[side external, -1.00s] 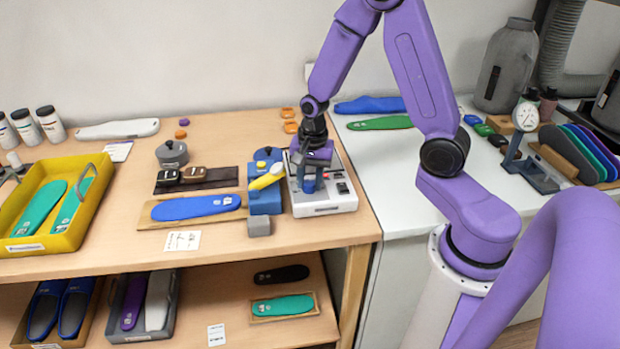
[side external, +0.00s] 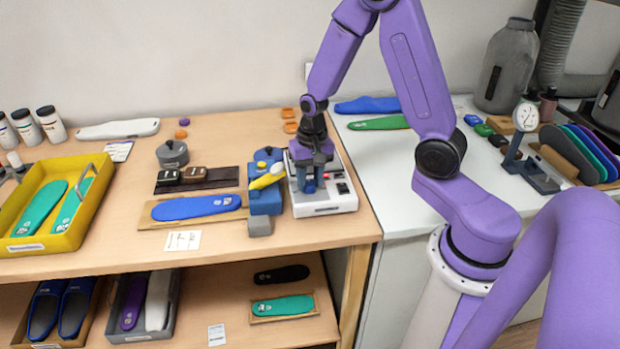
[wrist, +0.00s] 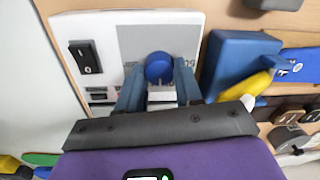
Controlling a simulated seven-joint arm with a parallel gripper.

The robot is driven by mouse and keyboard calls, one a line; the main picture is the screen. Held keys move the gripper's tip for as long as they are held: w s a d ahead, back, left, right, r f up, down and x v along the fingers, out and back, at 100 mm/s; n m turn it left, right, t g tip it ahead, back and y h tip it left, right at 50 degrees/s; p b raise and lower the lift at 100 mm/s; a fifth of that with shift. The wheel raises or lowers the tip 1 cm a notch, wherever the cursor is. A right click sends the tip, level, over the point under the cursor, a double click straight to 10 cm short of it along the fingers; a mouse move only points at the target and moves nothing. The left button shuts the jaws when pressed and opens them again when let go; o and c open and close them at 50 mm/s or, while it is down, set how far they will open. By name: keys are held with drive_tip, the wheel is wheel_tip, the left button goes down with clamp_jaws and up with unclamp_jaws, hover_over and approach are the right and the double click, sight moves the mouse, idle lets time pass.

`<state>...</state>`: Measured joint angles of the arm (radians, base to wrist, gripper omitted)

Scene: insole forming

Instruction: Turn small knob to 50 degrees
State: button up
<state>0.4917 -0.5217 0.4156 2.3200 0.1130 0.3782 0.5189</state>
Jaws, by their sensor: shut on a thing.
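A white box (side external: 325,209) with a grey panel stands at the right end of the wooden table. A small round blue knob (wrist: 158,68) is on its panel, and the wrist view looks down on it. My gripper (side external: 310,182) is over the box, pointing down. In the wrist view my gripper (wrist: 158,80) has one blue finger on each side of the knob and is shut on it. The fingers hide the knob's sides, and its angle cannot be read. Scale marks beside it are partly covered.
A black rocker switch (wrist: 86,57) is on the same box. A blue block (side external: 264,203) with a yellow-handled piece (side external: 266,178) stands close to its left. A blue insole (side external: 196,207) lies on a board farther left. The front middle of the table is mostly clear.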

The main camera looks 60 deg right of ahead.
sight(307, 181)
drive_tip(key=n, duration=0.4)
drive_tip(key=shift+w+n, duration=0.1)
drive_tip(key=shift+n, duration=0.2)
drive_tip(key=n, duration=0.4)
drive_tip(key=shift+a+n+g, duration=0.15)
drive_tip(key=shift+n+g, duration=0.15)
drive_tip(key=n, duration=0.4)
drive_tip(key=shift+n, duration=0.3)
drive_tip(key=shift+a+n, duration=0.1)
drive_tip(key=shift+n, duration=2)
drive_tip(key=o, duration=1)
drive_tip(key=r, duration=1.7)
drive_tip(key=shift+w+d+r, duration=0.25)
drive_tip(key=shift+w, duration=0.1)
